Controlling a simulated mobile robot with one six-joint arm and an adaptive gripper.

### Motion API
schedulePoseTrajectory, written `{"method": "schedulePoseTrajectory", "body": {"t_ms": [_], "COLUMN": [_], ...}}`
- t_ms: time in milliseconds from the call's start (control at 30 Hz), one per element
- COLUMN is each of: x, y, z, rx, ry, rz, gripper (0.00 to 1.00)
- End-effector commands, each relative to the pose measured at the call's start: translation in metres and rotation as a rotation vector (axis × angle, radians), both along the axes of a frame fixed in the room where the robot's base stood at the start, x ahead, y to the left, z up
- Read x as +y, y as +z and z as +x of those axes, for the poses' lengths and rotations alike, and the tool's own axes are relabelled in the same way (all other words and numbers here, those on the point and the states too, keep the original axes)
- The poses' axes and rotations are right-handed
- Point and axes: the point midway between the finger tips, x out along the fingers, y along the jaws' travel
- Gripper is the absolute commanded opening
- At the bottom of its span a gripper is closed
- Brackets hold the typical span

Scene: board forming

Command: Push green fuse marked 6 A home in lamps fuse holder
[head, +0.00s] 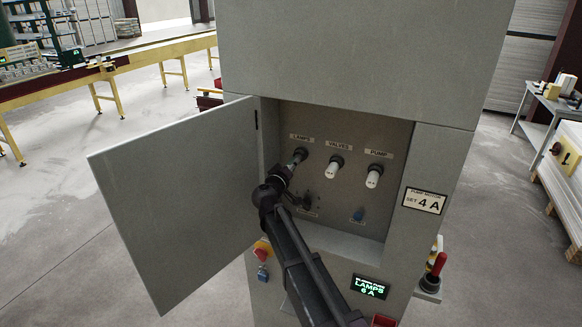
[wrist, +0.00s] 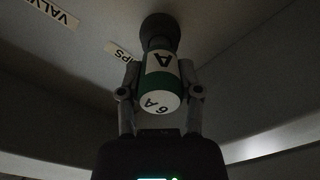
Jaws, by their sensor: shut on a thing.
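The lamps fuse holder (head: 301,154) is a dark round socket under the LAMPS label, inside the open cabinet. It also shows in the wrist view as a dark round end (wrist: 159,28). The green and white fuse (wrist: 162,82), marked 6 A on its end, sits between the fingers of my gripper (wrist: 160,100). Its far end meets the holder; how deep it sits is hidden. In the head view my gripper (head: 288,167) is at the lamps holder and covers most of the fuse. My gripper is shut on the fuse.
White fuses stand in the valves holder (head: 333,167) and the pump holder (head: 375,176) to the right. The cabinet door (head: 180,200) stands open at left. A display (head: 369,287) reads LAMPS 6 A.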

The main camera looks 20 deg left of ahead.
Motion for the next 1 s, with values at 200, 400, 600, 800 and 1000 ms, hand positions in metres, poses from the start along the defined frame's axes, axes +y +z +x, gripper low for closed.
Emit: {"method": "schedulePoseTrajectory", "body": {"t_ms": [200, 400, 600, 800, 1000], "x": [0.000, 0.000, 0.000, 0.000, 0.000], "y": [0.000, 0.000, 0.000, 0.000, 0.000], "z": [0.004, 0.008, 0.011, 0.015, 0.018], "rx": [0.000, 0.000, 0.000, 0.000, 0.000], "ry": [0.000, 0.000, 0.000, 0.000, 0.000], "rz": [0.000, 0.000, 0.000, 0.000, 0.000], "gripper": [0.00, 0.00, 0.00, 0.00, 0.00]}}
